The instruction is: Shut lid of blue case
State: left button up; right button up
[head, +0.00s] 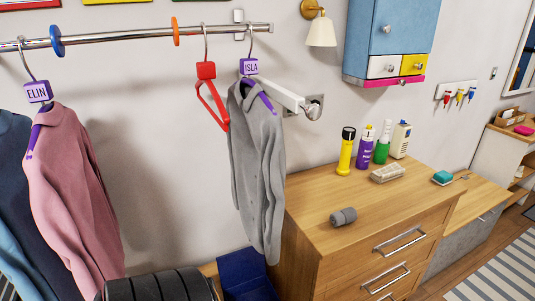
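A dark blue case (243,268) is low at the bottom centre of the head view, between the hanging grey cardigan and the wooden dresser. A flat blue panel, which looks like its lid, stands raised and leans back toward the wall. The lower part of the case is cut off by the picture's bottom edge, so its inside and front are hidden.
A grey cardigan (255,160) hangs just above the case. A pink cardigan (75,190) hangs at left. The dresser (325,240) stands close right of the case, with bottles and a grey roll (343,217) on top.

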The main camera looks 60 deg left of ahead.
aim_at(243, 264)
jog(key=u, duration=2.05)
